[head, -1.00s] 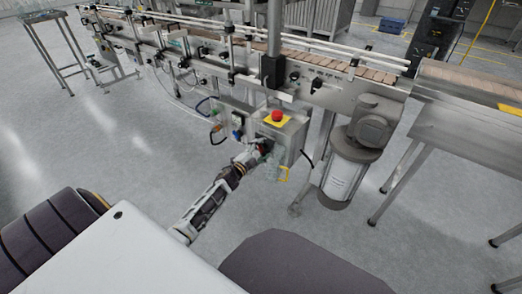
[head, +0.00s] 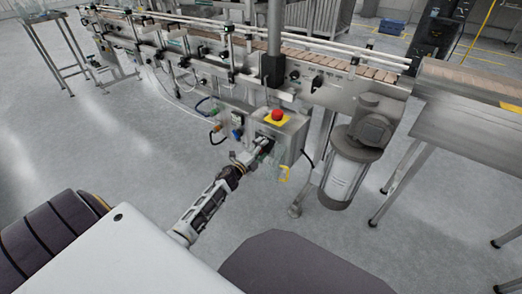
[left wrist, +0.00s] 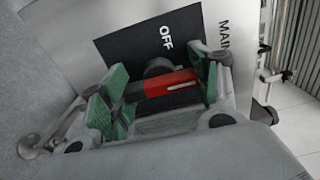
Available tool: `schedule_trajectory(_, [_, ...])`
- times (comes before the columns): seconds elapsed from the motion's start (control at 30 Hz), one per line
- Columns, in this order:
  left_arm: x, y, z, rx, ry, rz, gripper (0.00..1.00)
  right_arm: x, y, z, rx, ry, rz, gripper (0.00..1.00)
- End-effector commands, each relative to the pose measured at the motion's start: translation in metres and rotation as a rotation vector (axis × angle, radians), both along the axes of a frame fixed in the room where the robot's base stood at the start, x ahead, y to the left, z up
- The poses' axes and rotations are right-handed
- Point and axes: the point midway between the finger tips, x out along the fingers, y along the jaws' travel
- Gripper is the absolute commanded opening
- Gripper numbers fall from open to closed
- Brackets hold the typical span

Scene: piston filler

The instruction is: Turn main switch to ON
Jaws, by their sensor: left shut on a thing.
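The main switch is a red handle (left wrist: 168,84) with a white line on a black plate (left wrist: 125,48). The word OFF shows on the plate above the handle, and part of the word MAIN shows on the panel beside it. No ON mark is visible. The handle lies between the green finger pads of my left gripper (left wrist: 163,92), which is shut on it. In the head view my left gripper (head: 260,150) is at the front of the steel control box (head: 290,147) and hides the switch. My right gripper is not in view.
A red emergency stop (head: 278,115) on a yellow base sits on top of the box, just above my gripper. A motor (head: 345,170) hangs to the right under the conveyor (head: 330,88). Cable connectors (head: 216,133) are to the left. The floor in front is clear.

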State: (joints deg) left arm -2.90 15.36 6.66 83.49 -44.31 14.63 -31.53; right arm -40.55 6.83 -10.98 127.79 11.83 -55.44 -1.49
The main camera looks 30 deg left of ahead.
Motion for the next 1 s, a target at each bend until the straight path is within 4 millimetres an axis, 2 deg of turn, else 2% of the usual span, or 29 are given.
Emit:
schedule_trajectory(0.3, [-0.0009,-0.0009,-0.0021,0.005,0.003,-0.002,0.38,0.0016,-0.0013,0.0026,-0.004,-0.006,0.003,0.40])
schedule_trajectory(0.33, [-0.0009,-0.0010,-0.0022,0.005,0.004,-0.002,0.66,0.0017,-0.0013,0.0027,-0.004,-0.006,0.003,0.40])
schedule_trajectory(0.4, [-0.0009,-0.0009,-0.0020,0.004,0.003,-0.002,0.71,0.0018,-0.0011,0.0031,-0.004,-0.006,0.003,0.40])
schedule_trajectory(0.77, [-0.0008,-0.0002,-0.0007,0.003,0.001,-0.001,0.71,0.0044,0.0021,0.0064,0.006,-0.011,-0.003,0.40])
schedule_trajectory(1.0, [-0.0084,0.0006,-0.0013,0.002,0.002,0.000,0.71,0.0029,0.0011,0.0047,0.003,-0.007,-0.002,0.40])
